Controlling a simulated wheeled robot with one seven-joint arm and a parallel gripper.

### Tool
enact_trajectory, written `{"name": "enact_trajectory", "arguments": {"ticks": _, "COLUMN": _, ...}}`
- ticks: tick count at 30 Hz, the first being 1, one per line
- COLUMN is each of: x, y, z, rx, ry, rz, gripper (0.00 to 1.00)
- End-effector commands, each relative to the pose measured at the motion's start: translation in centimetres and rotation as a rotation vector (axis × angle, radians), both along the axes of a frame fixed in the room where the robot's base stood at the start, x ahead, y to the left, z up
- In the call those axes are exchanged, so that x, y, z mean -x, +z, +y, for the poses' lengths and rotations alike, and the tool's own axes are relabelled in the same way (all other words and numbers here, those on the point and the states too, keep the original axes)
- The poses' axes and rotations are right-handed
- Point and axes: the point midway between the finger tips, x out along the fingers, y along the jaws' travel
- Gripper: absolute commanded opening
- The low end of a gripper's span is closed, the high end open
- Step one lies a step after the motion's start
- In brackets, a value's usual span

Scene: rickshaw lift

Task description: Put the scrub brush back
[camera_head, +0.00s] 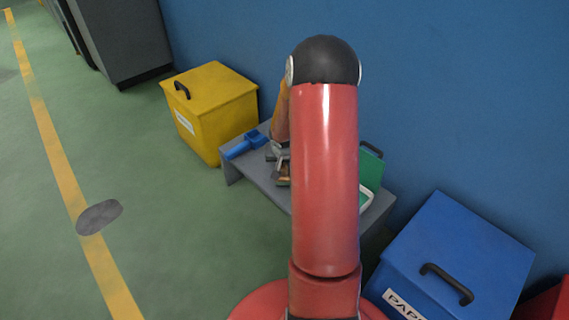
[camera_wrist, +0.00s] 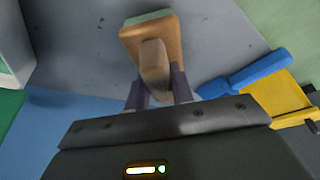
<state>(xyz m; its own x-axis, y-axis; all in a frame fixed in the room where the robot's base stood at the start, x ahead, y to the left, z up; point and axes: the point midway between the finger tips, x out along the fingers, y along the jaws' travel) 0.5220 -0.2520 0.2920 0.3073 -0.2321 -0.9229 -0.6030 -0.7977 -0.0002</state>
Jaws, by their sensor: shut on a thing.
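The scrub brush (camera_wrist: 148,38) has a tan wooden body with a grip and a pale green edge. In the wrist view it sits between the two fingers of my gripper (camera_wrist: 157,92), which is shut on its grip. The grey bench (camera_wrist: 75,45) shows behind the brush; I cannot tell whether the brush touches it. In the head view the brush (camera_head: 283,174) is small and partly hidden by my red arm. My gripper (camera_head: 278,153) is at the bench, left of that arm.
A blue hand tool (camera_head: 246,144) lies at the bench's left end. A green panel (camera_head: 369,168) and a white-rimmed tray (camera_head: 367,200) are at its right. A yellow bin (camera_head: 222,105) stands left and a blue bin (camera_head: 457,255) right. The blue wall is behind; open floor lies left.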

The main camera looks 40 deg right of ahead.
Motion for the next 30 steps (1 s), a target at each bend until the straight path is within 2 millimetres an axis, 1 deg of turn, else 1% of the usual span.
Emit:
{"name": "enact_trajectory", "arguments": {"ticks": 6, "x": 0.0, "y": -0.4, "z": 0.0, "rx": 0.001, "ry": 0.001, "rz": -0.001, "gripper": 0.02}}
{"name": "enact_trajectory", "arguments": {"ticks": 7, "x": 0.0, "y": -0.3, "z": 0.0, "rx": 0.000, "ry": 0.001, "rz": 0.000, "gripper": 0.27}}
{"name": "enact_trajectory", "arguments": {"ticks": 11, "x": 0.0, "y": -0.2, "z": 0.0, "rx": 0.000, "ry": 0.001, "rz": 0.000, "gripper": 0.44}}
{"name": "enact_trajectory", "arguments": {"ticks": 19, "x": 0.0, "y": -0.2, "z": 0.0, "rx": 0.000, "ry": 0.000, "rz": 0.000, "gripper": 0.45}}
{"name": "enact_trajectory", "arguments": {"ticks": 23, "x": 0.1, "y": 0.6, "z": 0.0, "rx": 0.000, "ry": -0.001, "rz": -0.001, "gripper": 0.45}}
{"name": "enact_trajectory", "arguments": {"ticks": 26, "x": 0.5, "y": 2.1, "z": 0.4, "rx": 0.001, "ry": -0.001, "rz": -0.003, "gripper": 0.45}}
{"name": "enact_trajectory", "arguments": {"ticks": 30, "x": 1.5, "y": 5.1, "z": 1.1, "rx": 0.002, "ry": 0.000, "rz": -0.002, "gripper": 0.45}}
